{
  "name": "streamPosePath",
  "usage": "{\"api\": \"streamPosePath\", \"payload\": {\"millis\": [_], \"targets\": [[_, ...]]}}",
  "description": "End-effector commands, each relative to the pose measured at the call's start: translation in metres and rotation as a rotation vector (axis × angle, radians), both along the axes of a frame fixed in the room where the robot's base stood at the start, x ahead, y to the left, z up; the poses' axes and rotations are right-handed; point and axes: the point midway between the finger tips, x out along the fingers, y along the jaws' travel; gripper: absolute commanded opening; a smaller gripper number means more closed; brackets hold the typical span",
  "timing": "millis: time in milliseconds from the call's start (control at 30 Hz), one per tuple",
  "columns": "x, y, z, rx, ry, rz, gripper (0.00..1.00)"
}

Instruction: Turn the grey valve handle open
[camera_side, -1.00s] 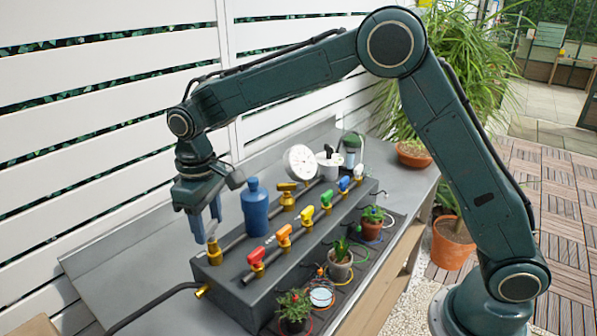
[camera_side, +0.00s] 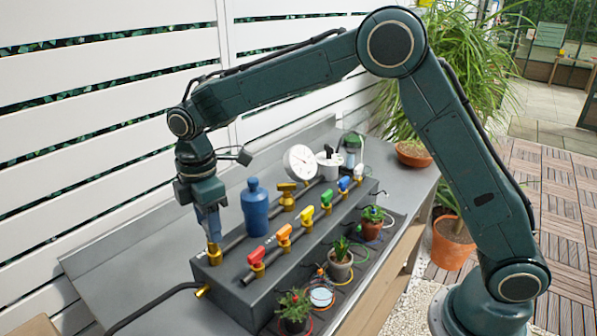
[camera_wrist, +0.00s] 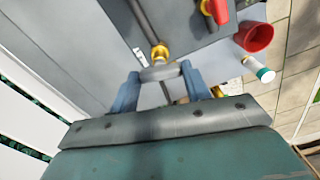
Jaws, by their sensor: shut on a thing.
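The grey valve handle (camera_wrist: 160,73) sits on a brass valve body (camera_side: 214,257) at the near left end of the dark manifold block (camera_side: 232,285). In the wrist view the handle spans crosswise between my two blue fingers, above the brass body (camera_wrist: 160,53) and its pipe. My gripper (camera_side: 212,238) points straight down and is shut on the handle; it also shows in the wrist view (camera_wrist: 159,76). In the side view the fingers hide most of the handle.
A blue bottle-shaped part (camera_side: 254,207) stands close right of my gripper. Valves with red (camera_side: 256,256), orange (camera_side: 284,234) and other coloured handles line the front step. A white gauge (camera_side: 300,162) stands farther back. Potted plants (camera_side: 294,306) stand along the front.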

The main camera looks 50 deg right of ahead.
Motion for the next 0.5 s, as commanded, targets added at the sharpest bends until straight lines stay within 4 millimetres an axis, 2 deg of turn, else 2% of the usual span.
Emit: {"api": "streamPosePath", "payload": {"millis": [200, 500], "targets": [[0.0005, 0.0004, 0.0017, 0.001, -0.003, 0.156, 0.24], [0.0006, 0.0006, 0.0018, 0.002, -0.005, 0.259, 0.24]]}}
